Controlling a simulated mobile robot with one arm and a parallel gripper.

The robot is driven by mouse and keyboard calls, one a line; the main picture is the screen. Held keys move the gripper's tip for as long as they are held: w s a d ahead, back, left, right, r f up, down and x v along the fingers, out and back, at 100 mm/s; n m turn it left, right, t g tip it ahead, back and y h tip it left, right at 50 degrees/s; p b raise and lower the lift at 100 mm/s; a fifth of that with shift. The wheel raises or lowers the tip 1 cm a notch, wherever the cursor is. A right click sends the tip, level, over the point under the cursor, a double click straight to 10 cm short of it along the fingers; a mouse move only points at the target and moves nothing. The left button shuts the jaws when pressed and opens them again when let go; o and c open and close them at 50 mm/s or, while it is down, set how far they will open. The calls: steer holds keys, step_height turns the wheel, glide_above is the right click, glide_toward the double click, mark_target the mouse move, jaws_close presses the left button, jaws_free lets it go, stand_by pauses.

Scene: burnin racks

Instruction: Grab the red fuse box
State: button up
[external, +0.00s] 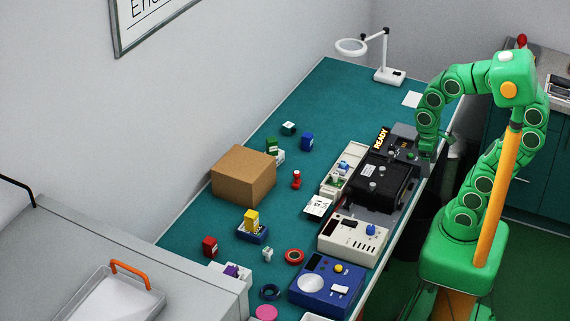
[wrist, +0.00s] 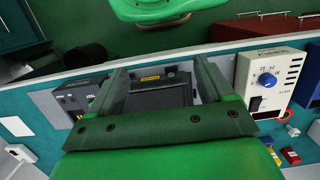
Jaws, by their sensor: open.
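A small red box (external: 210,247), which looks like the fuse box, stands on the teal bench at the lower left, near the grey cabinet edge. My gripper (external: 427,152) is far from it, at the right edge of the bench beside the dark equipment. In the wrist view my gripper (wrist: 160,82) shows two green fingers spread apart, open and with nothing held. A black unit (wrist: 160,88) with a yellow label lies beyond the fingers.
A cardboard box (external: 243,175) stands left of the middle. A yellow block on a blue base (external: 252,226), a red ring (external: 293,256) and a white-and-purple item (external: 232,271) are near the red box. Cream (external: 353,238) and blue (external: 326,285) instruments line the front edge.

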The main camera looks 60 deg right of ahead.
steer(key=shift+c, duration=0.9)
